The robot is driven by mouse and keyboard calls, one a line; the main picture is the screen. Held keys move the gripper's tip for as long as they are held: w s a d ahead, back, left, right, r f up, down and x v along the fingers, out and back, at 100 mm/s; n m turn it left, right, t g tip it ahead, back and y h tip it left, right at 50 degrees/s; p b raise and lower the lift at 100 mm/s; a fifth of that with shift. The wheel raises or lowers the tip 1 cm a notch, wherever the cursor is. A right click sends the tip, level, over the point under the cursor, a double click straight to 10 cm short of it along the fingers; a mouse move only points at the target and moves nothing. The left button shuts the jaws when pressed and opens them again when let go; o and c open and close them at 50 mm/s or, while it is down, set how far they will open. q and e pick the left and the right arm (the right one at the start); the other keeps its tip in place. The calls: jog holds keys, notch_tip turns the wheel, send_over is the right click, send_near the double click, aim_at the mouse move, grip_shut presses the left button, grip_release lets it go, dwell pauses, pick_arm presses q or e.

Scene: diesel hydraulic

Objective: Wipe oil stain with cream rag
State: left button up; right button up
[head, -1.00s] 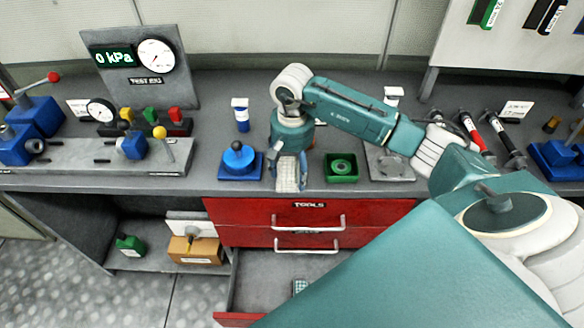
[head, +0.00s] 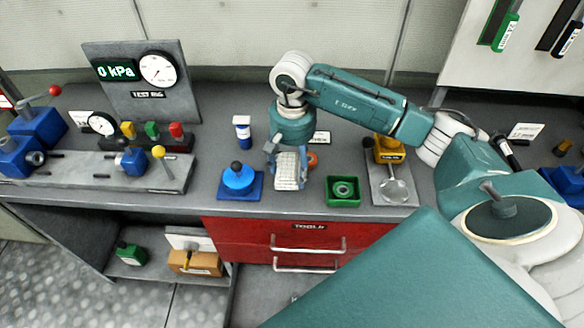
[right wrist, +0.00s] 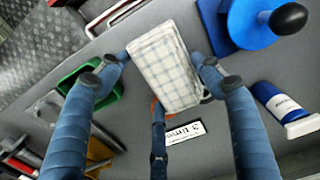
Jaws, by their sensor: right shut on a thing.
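The cream rag, folded with a grey check (head: 288,172), is pinched in my right gripper (head: 287,160). I cannot make out an oil stain; the rag and gripper cover part of the bench. My left gripper is not in view.
A small orange part (head: 312,159) and a white label (head: 321,138) are close by the rag. A blue-and-white bottle (head: 242,131) stands behind left. A grey plate (head: 393,187) with a yellow device (head: 389,149) is at right. Red drawers (head: 290,239) are below the front edge.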

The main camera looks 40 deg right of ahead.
jog(key=shift+r, duration=0.85)
jog(key=shift+r+p, duration=0.2)
jog(key=shift+p, duration=0.1)
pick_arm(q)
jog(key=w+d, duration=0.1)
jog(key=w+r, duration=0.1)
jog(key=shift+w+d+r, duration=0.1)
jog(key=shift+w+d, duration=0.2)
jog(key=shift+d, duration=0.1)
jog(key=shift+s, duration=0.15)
